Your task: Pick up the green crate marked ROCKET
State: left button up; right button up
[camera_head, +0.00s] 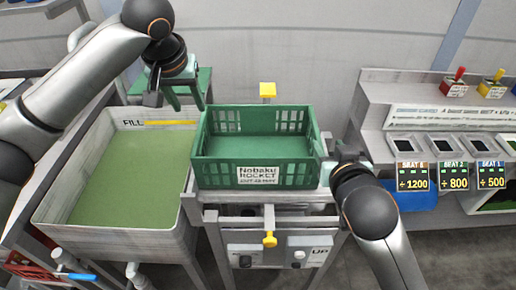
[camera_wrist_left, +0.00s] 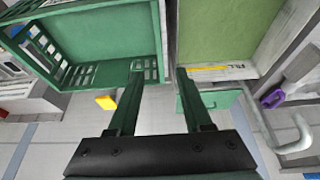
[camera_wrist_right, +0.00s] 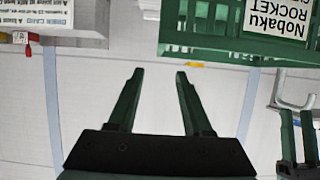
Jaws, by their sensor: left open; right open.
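The green crate (camera_head: 222,155) marked Nobaku ROCKET sits upright on a stand in the middle of the head view. It looks empty, with slotted walls and a white label on its front. My left gripper (camera_head: 180,98) is open, behind and left of the crate, above the far end of the basin. In the left wrist view its open fingers (camera_wrist_left: 158,85) are beside the crate's slotted wall (camera_wrist_left: 95,72). My right arm reaches to the crate's right side; its gripper is mostly hidden in the head view. In the right wrist view its fingers (camera_wrist_right: 157,75) are open and empty, with the crate (camera_wrist_right: 215,48) beyond them.
A basin (camera_head: 60,190) of green water marked FILL stands left of the crate. A grey counter (camera_head: 375,115) with dark slots and priced signs is at right.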

aim_at(200, 128)
pick_arm(q)
jog(key=x, duration=1.2)
jog(key=shift+w+f, duration=0.15)
jog(key=shift+f, duration=0.1)
pick_arm(e)
jog(key=x, duration=1.2)
jog(key=shift+w+f, duration=0.2)
jog(key=shift+w, duration=0.05)
pick_arm(q)
grip_shut()
pick_arm(e)
grip_shut()
pick_arm(q)
jog(key=shift+r, duration=0.1)
